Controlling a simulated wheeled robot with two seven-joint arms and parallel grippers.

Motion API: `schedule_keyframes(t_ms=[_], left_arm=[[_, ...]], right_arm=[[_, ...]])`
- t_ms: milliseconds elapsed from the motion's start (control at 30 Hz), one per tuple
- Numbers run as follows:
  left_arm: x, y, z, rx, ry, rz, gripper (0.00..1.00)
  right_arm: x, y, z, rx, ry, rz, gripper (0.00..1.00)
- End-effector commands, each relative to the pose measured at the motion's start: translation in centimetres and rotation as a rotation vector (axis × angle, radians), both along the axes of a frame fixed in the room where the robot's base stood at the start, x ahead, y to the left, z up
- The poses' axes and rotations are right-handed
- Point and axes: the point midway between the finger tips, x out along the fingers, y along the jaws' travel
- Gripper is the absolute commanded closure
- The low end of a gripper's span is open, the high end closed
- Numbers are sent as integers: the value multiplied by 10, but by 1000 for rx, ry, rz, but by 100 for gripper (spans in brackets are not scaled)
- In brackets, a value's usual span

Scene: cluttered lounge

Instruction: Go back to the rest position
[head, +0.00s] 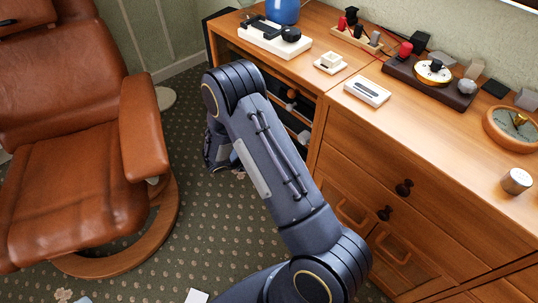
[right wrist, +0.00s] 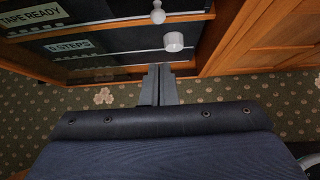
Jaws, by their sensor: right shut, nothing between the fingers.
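My right arm rises from the bottom of the head view and bends down in front of the wooden cabinet (head: 318,160). Its wrist shows low behind the forearm; the fingertips are hidden there. In the right wrist view my right gripper (right wrist: 160,84) is shut and empty, its two fingers together. It points towards the cabinet's dark open bay, below two pale knobs (right wrist: 174,42) and (right wrist: 157,14), and appears apart from them. My left gripper is in neither view.
A brown leather armchair (head: 75,195) stands at the left, with patterned carpet (head: 215,225) between it and the cabinet. The cabinet top holds a white device (head: 275,40), a dark tray (head: 415,78), a round wooden dial (head: 512,125) and a metal cylinder (head: 516,181).

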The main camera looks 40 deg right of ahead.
Motion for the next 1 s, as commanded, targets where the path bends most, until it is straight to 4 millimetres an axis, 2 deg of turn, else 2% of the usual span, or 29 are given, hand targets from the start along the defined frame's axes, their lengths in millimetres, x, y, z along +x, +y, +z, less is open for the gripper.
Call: schedule_keyframes(t_ms=[33,200,567,667,767,1000], left_arm=[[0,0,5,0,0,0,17],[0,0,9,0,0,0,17],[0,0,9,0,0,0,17],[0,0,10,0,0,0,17],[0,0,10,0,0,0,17],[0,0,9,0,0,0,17]], right_arm=[[0,8,9,1,-1,3,100],[-1,21,20,0,-1,0,100],[-4,24,27,13,-12,-23,100],[-13,21,46,64,-63,-114,100],[-31,19,77,160,-150,-278,100],[-96,36,156,472,-390,-744,100]])
